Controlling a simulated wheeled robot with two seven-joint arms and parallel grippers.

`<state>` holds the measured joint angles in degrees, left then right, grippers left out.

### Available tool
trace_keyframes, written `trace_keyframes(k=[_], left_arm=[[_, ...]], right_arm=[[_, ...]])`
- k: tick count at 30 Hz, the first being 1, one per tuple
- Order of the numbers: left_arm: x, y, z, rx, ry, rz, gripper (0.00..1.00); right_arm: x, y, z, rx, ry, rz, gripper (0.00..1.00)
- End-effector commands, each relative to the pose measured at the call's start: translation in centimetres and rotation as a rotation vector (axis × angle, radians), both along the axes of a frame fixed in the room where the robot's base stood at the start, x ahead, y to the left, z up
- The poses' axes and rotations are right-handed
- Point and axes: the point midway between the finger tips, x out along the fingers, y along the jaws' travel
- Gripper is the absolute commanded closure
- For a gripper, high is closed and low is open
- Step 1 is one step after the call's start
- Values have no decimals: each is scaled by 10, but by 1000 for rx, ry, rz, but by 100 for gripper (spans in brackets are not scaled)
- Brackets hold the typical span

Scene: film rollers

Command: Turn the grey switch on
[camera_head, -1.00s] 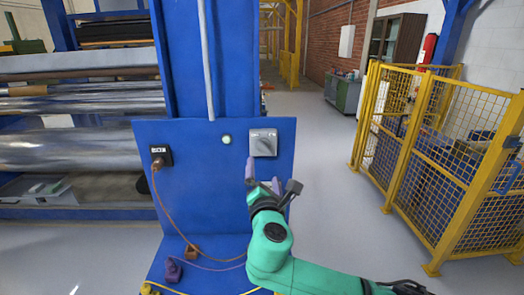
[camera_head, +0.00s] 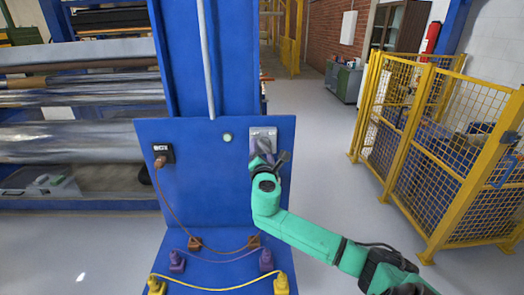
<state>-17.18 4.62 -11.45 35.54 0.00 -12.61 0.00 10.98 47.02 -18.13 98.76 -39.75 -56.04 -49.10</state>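The grey switch (camera_head: 262,132) is a light grey plate mounted high on the right side of the blue panel (camera_head: 205,190). My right gripper (camera_head: 261,151) is up against the front of the switch and covers its lower part, including the knob. Purple-grey fingers show in front of the plate, but I cannot tell whether they are touching or closed on the knob. My green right arm comes in from the lower right. My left gripper is not in view.
A small round light (camera_head: 227,137) sits left of the switch. A black socket (camera_head: 163,154) with a brown cable is further left. Orange, purple and yellow plugs with cables lie on the lower ledge. A yellow mesh fence (camera_head: 440,150) stands to the right.

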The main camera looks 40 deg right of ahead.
Motion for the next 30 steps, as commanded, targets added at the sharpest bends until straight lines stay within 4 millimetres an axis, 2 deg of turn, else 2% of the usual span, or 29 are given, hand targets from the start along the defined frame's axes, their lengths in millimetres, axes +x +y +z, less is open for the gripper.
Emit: trace_keyframes(k=[14,30], left_arm=[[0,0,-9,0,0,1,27],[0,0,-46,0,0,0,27]], right_arm=[[0,0,-3,61,-43,-1,81],[1,2,-2,414,-310,0,81]])
